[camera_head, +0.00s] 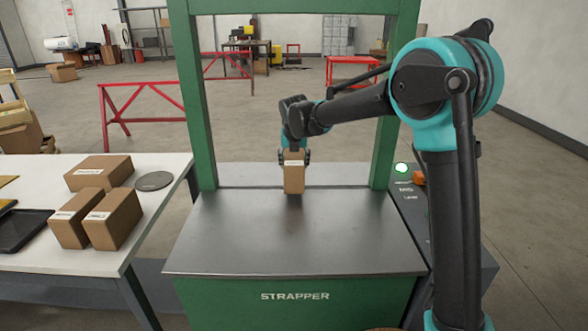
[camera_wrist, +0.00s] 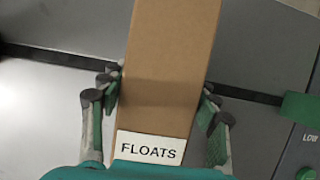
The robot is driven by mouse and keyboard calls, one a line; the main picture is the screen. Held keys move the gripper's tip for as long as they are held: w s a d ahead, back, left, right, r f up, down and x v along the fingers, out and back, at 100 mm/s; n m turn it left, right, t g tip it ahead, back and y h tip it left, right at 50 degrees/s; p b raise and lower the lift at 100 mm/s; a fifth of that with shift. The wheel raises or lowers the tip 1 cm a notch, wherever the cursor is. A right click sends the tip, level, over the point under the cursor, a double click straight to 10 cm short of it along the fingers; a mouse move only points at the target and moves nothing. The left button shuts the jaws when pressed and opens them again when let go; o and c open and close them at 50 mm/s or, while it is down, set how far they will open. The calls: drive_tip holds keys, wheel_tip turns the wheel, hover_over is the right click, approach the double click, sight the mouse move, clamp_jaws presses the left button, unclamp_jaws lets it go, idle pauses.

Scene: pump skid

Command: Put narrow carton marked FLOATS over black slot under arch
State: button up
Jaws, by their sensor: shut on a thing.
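The narrow brown carton (camera_head: 294,177) is upright in my gripper under the green arch (camera_head: 198,95). In the wrist view the carton (camera_wrist: 170,70) shows a white label reading FLOATS. My gripper (camera_wrist: 160,92) is shut on it, one finger on each side. In the head view my gripper (camera_head: 294,157) is at the carton's upper part. The black slot (camera_wrist: 50,58) crosses the steel top behind and below the carton, showing on both sides of it. In the head view the slot (camera_head: 235,187) is a thin dark line. I cannot tell whether the carton touches the top.
The strapper's steel top (camera_head: 250,235) is otherwise clear. A control panel (camera_head: 410,190) with an orange part stands right of the arch. A white table (camera_head: 40,255) at left holds several cartons (camera_head: 114,218), a dark tray (camera_head: 22,230) and a grey disc (camera_head: 154,181).

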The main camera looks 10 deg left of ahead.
drive_tip(key=shift+f, duration=1.15)
drive_tip(key=shift+f, duration=0.1)
drive_tip(key=o, duration=1.5)
drive_tip(key=v, duration=1.2)
